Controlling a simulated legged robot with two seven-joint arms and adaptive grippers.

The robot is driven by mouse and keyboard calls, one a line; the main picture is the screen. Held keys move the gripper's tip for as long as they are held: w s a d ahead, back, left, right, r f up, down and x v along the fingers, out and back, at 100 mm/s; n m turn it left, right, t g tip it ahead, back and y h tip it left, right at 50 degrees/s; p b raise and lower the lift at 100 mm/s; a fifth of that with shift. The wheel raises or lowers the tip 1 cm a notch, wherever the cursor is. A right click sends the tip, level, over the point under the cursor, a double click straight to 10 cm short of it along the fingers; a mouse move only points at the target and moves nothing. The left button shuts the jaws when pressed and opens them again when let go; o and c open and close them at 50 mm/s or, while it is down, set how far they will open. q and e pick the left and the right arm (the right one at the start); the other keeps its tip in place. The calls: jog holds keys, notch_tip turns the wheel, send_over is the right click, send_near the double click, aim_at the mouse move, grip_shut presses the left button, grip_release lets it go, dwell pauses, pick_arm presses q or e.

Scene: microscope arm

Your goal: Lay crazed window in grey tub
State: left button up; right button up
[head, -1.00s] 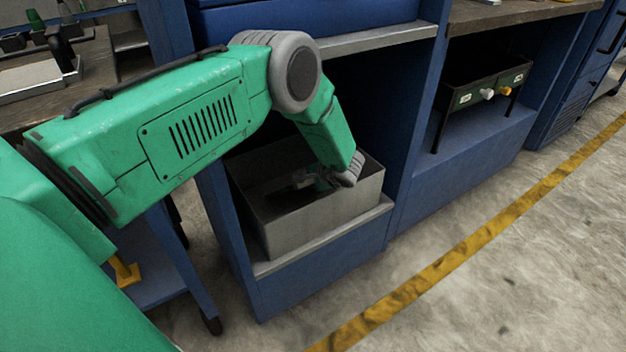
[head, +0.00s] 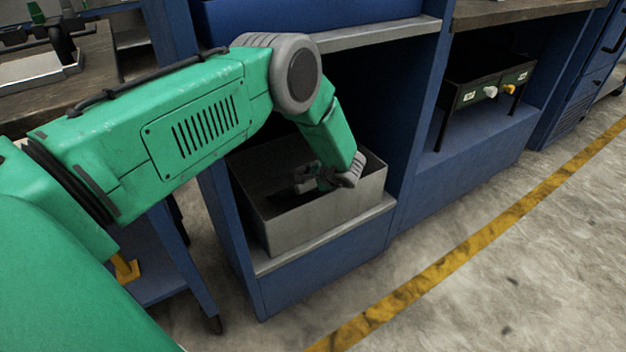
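The grey tub (head: 325,214) is an open metal box on the lower shelf of the blue unit. My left arm reaches down over its right side. My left gripper (head: 292,188) is inside the tub, pointing left, below the rim. It is small and dark there, and I cannot tell whether its fingers are open or shut. I cannot make out the crazed window; the tub's floor is in shadow and partly hidden by the front wall and my wrist. My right gripper is out of view.
A blue shelf with a grey edge (head: 375,36) lies above the tub. A blue side panel stands close on its right. A dark box on legs (head: 487,95) stands in the bay to the right. The floor beyond the yellow line (head: 470,240) is clear.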

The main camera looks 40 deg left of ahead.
pick_arm(q)
jog(key=v, duration=1.2)
dwell(0.4)
